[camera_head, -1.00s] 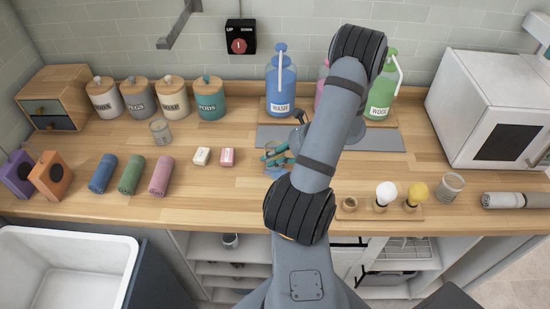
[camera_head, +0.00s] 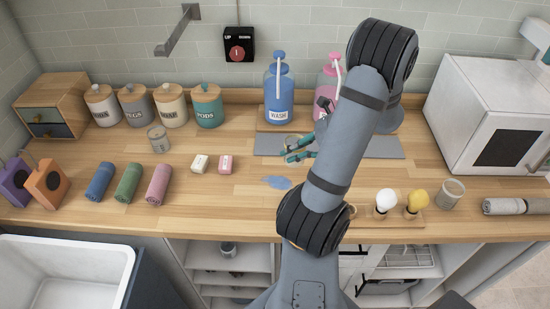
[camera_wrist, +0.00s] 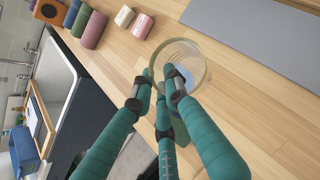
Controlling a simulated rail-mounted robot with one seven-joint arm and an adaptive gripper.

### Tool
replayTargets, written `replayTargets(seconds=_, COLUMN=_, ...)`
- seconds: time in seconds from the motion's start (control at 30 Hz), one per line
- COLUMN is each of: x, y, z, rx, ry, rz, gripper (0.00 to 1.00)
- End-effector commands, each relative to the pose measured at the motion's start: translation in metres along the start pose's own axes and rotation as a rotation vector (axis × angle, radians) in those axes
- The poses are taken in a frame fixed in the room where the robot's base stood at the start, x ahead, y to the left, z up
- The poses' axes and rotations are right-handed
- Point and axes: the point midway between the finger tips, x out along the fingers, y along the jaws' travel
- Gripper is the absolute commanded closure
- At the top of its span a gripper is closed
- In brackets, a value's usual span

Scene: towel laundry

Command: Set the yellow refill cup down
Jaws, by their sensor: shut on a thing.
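The refill cup (camera_wrist: 190,50) is a clear glass cup with a yellowish rim, seen from above in the wrist view. My gripper (camera_wrist: 162,88) has green fingers shut on the near side of its wall. In the head view the cup (camera_head: 291,140) is small and partly hidden by my gripper (camera_head: 300,152), near the front edge of the grey mat (camera_head: 380,146). The wooden counter (camera_head: 225,187) lies below. I cannot tell whether the cup's base touches the counter.
A blue patch (camera_head: 276,182) lies on the counter in front of my gripper. Blue (camera_head: 280,92) and pink (camera_head: 328,85) pump bottles stand behind. Two soap bars (camera_head: 225,164) lie to the left. Bulbs (camera_head: 386,199) and a glass (camera_head: 450,193) stand to the right.

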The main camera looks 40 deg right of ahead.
Motion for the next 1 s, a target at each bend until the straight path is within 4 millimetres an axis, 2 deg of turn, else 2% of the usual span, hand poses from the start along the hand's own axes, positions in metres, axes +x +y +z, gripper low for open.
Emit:
replayTargets(seconds=0.1, x=-0.026, y=-0.001, z=-0.007, rx=-0.002, ry=0.001, rz=-0.004, gripper=1.00)
replayTargets(seconds=0.27, x=-0.047, y=-0.001, z=-0.014, rx=-0.001, ry=0.002, rz=-0.002, gripper=1.00)
replayTargets(seconds=0.37, x=-0.045, y=0.001, z=-0.019, rx=-0.010, ry=0.004, rz=0.011, gripper=1.00)
replayTargets(seconds=0.47, x=-0.028, y=0.002, z=-0.021, rx=-0.048, ry=0.007, rz=0.049, gripper=1.00)
replayTargets(seconds=0.63, x=-0.015, y=-0.031, z=-0.020, rx=-0.114, ry=0.013, rz=0.108, gripper=1.00)
replayTargets(seconds=0.77, x=-0.011, y=-0.063, z=-0.011, rx=-0.142, ry=0.016, rz=0.135, gripper=1.00)
replayTargets(seconds=1.0, x=-0.023, y=-0.109, z=0.013, rx=-0.100, ry=0.019, rz=0.093, gripper=1.00)
